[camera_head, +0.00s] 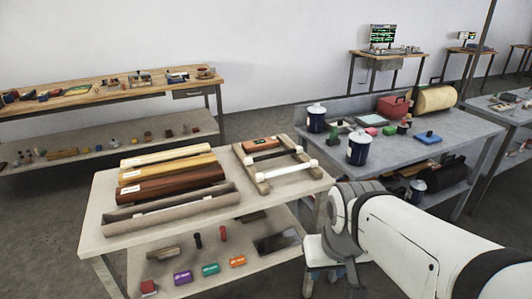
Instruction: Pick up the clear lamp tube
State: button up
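A pale tube with white end caps (287,171) lies across the front of a wooden rack (263,184) on the near table. It looks like the clear lamp tube, but its see-through middle is hard to make out. A darker tube with white ends (275,154) lies behind it across the same rack. My gripper (332,281) hangs at the table's right front corner, right of and nearer than the rack, apart from both tubes. Its fingers are seen from a poor angle, so their opening is unclear. I see nothing held in it.
The near table (95,236) also bears several long cartons (170,182) and a grey trough (170,213) left of the rack. A small brown box (262,143) sits at the rack's back. A grey bench (455,133) with lidded cans (357,150) stands behind right.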

aim_at(260, 177)
jog(key=z, duration=0.05)
jog(key=i, duration=1)
jog(key=u, duration=0.05)
